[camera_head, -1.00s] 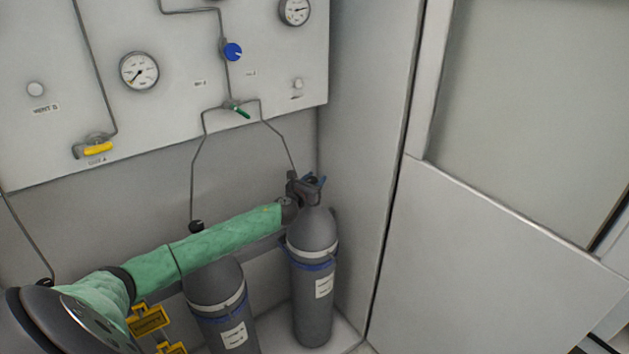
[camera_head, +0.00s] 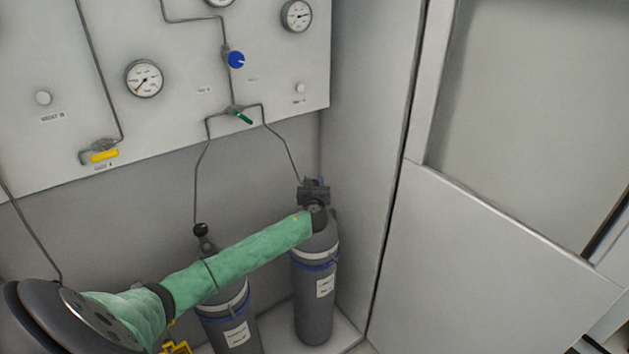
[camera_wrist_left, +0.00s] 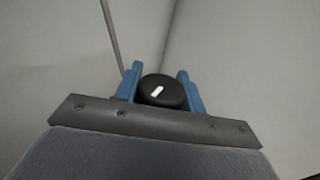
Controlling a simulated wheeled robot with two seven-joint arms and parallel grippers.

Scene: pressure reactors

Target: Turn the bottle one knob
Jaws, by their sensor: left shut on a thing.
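Two grey gas bottles stand in the corner, and their labels are too small to read. My left gripper (camera_head: 318,184) is over the top of the right bottle (camera_head: 315,285), hiding its valve in the head view. In the left wrist view, a round black knob (camera_wrist_left: 161,91) with a white mark sits between the blue fingers of the left gripper (camera_wrist_left: 160,86), which is shut on it. The white mark is tilted. The left bottle (camera_head: 228,312) has its own black knob (camera_head: 200,230) on top, untouched. My right gripper is not in view.
A wall panel (camera_head: 180,125) above carries gauges, a blue knob (camera_head: 236,60), a green-handled valve (camera_head: 242,117) and a yellow-handled valve (camera_head: 104,156). Thin pipes run down to the bottles. A side wall (camera_head: 362,150) stands close right of the right bottle.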

